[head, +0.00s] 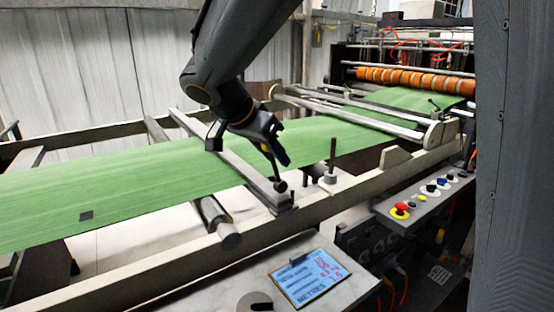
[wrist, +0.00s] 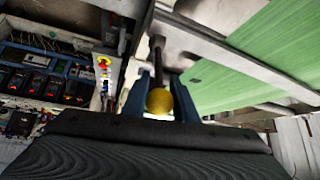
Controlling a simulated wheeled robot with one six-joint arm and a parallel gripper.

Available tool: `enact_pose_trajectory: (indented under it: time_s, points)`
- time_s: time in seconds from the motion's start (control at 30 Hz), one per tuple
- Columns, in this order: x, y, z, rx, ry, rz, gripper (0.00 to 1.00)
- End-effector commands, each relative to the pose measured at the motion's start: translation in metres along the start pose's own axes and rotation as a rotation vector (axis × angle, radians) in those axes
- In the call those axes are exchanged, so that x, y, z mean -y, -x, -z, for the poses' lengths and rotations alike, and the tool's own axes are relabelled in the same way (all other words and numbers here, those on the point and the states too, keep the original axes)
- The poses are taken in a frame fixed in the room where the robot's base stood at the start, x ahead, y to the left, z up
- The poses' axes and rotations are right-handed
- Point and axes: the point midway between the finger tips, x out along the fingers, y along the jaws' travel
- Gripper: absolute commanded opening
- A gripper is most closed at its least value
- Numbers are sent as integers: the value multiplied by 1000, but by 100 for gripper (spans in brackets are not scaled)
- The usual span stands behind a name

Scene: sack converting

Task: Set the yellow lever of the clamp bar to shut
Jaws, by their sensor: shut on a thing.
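The clamp bar (head: 240,166) lies across the green web, with its near end on the side rail. Its lever (head: 272,165) rises from a dark round pivot at that near end, leaning up and left towards my gripper (head: 277,148). In the wrist view, the lever's yellow round knob (wrist: 159,102) sits between the two fingers of my gripper (wrist: 160,98), which is shut on it. The dark lever rod (wrist: 158,62) runs away from the knob to the pivot.
The green web (head: 130,187) runs across the machine to orange rollers (head: 415,80). An upright post (head: 332,155) stands on the rail right of the lever. A button panel (head: 425,195) and a metres display (head: 309,276) are in front.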

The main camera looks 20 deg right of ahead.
Motion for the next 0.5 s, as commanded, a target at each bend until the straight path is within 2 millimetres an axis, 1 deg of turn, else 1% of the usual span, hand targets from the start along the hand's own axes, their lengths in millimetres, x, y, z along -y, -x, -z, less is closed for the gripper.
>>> enact_pose_trajectory:
  time_s: [0.03, 0.5]
  points:
    - [5, 4, 2, -14, 0, 13, 0]
    - [6, 7, -3, -74, 10, 0, 0]
